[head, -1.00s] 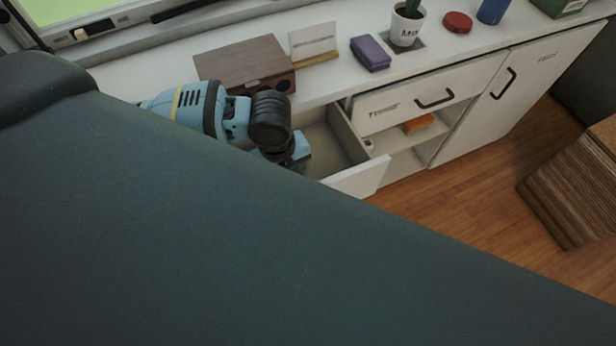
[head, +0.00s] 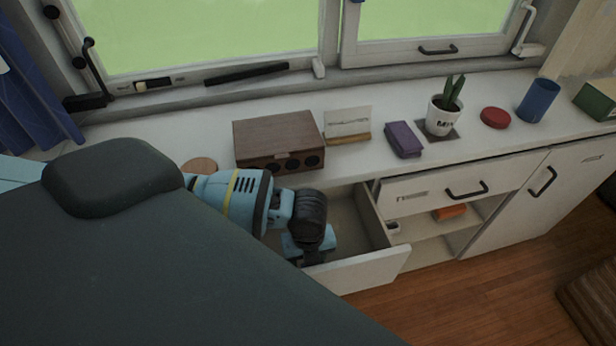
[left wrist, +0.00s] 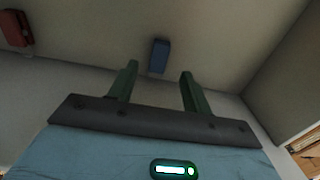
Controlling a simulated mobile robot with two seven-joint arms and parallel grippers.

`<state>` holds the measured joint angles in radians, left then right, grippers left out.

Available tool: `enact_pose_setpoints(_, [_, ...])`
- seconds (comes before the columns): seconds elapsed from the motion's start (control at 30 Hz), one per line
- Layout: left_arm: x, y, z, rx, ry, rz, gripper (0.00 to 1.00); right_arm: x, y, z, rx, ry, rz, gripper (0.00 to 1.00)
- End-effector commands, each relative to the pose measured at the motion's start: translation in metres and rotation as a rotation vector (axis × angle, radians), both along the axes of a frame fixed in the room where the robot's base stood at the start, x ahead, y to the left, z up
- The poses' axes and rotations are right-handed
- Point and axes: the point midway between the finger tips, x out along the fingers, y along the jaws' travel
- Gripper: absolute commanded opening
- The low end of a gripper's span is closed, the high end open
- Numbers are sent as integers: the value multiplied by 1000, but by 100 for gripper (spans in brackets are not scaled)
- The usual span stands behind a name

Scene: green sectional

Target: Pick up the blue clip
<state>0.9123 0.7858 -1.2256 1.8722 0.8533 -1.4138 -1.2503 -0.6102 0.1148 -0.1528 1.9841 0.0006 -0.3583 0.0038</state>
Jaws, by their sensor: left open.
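The blue clip (left wrist: 160,56) is a small blue block on the drawer floor in the left wrist view. It is ahead of my open left gripper (left wrist: 159,70), in line with the gap between its two green fingers. I cannot tell how far the clip is from the fingertips. In the head view my left arm reaches down into the open drawer (head: 385,262). The fingers and the clip are hidden there. My right gripper is not in view.
A red object (left wrist: 15,28) lies at the upper left of the left wrist view. On the counter stand a wooden box (head: 278,140), a small sign (head: 348,123), a purple case (head: 404,139), a potted plant (head: 441,118), a red disc (head: 495,117) and a blue cup (head: 538,100).

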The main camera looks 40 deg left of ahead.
Motion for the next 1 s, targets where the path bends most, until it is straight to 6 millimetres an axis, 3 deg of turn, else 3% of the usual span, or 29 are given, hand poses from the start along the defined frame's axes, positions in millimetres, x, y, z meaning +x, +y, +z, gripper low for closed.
enact_pose_setpoints(0.33, [-3,0,-44,0,4,0,49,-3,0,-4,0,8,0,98])
enact_pose_setpoints(0.67, [-3,-1,-50,-1,1,-1,49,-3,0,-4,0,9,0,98])
enact_pose_setpoints(1.0, [-3,0,-50,-1,1,0,7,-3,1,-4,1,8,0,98])
